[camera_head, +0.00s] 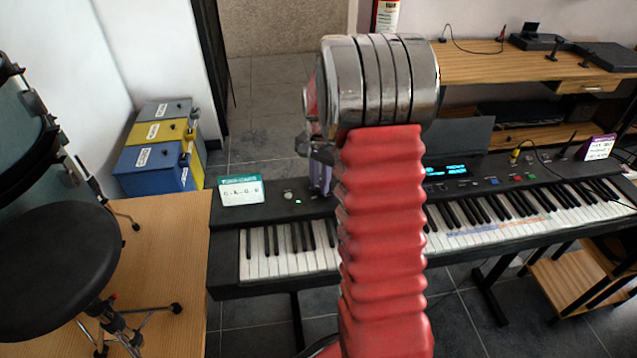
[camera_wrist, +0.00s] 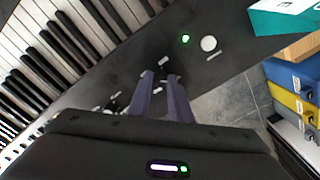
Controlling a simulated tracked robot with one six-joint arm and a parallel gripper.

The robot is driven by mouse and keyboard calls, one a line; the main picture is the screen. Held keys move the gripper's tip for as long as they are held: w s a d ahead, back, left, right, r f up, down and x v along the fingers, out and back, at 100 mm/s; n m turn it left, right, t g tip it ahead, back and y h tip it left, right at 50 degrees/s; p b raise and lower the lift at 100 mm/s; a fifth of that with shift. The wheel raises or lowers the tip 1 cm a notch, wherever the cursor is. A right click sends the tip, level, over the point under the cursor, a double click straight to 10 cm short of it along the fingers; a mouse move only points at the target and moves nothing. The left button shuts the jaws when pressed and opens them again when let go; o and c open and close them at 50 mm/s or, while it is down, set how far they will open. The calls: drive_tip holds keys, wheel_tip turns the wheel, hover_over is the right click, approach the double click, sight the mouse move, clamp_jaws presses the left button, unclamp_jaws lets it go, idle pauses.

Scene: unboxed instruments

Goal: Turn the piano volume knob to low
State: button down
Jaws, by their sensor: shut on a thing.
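The piano (camera_head: 225,275) is a black keyboard with a dark control panel, and it also shows in the wrist view (camera_wrist: 120,65). My gripper (camera_head: 320,180) points down at the left part of this panel. In the wrist view its two grey-purple fingers (camera_wrist: 160,80) are close together, shut on a small dark knob at the panel surface. I take this for the volume knob; the fingers mostly hide it, and its setting cannot be read. A round silver button (camera_wrist: 208,43) with a green light (camera_wrist: 185,39) sits beside the fingers, apart from them.
A teal-and-white card (camera_head: 240,191) stands at the piano's left end. Blue, yellow and grey cases (camera_head: 150,165) stand behind left. A black drum stool (camera_head: 50,270) is at the left. A wooden desk (camera_head: 480,65) is behind. My red arm hides the piano's middle.

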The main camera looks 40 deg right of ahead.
sight(319, 187)
drive_tip(key=shift+w+a, duration=0.15)
drive_tip(key=shift+a, duration=0.1)
drive_tip(key=c, duration=2)
unclamp_jaws()
drive_tip(key=o, duration=0.4)
drive_tip(key=shift+d, duration=0.1)
drive_tip(key=shift+r, duration=0.1)
wheel_tip(319, 187, up, 14)
drive_tip(key=shift+f, duration=0.2)
